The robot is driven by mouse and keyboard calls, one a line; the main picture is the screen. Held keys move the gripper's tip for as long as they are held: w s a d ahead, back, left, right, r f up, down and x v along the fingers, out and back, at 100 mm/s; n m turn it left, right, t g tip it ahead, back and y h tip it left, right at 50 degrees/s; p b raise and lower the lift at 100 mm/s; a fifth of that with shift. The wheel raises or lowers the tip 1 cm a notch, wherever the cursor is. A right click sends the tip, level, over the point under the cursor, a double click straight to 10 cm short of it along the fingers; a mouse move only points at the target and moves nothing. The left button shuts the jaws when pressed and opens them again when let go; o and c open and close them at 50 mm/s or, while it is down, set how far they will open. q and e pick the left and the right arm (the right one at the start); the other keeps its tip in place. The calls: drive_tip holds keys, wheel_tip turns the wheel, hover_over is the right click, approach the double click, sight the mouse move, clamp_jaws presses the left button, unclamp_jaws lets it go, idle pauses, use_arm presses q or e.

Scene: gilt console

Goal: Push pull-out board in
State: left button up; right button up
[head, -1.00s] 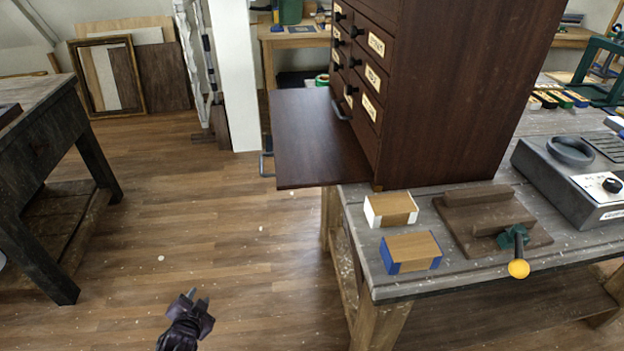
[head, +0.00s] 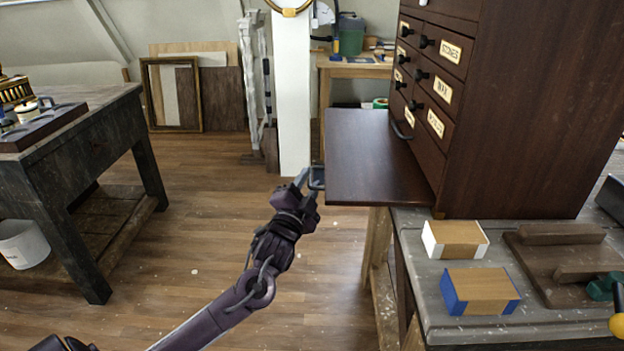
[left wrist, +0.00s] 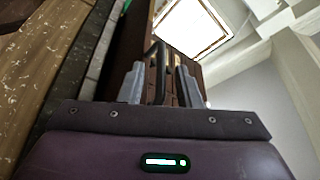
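The pull-out board (head: 375,160) is a dark brown flat panel. It sticks out to the left from the dark wooden drawer cabinet (head: 535,110), with a small metal handle (head: 317,178) on its outer edge. My left gripper (head: 306,178) is at that handle, reaching up from below left. In the left wrist view its two grey fingers (left wrist: 160,85) stand apart, with dark handle-like parts between and beyond them. I cannot tell whether the fingers touch the handle. My right gripper is not in view.
The cabinet stands on a grey workbench (head: 470,325) with a white-ended block (head: 456,239) and a blue-ended block (head: 480,291). A dark side table (head: 75,150) stands at the left. A white post (head: 293,95) rises behind. The wooden floor between is clear.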

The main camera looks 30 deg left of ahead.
use_arm(q)
drive_tip(key=shift+w+a+r, duration=0.15)
drive_tip(key=shift+w+a, duration=0.05)
drive_tip(key=shift+w, duration=0.5)
clamp_jaws()
drive_tip(key=shift+d, duration=0.1)
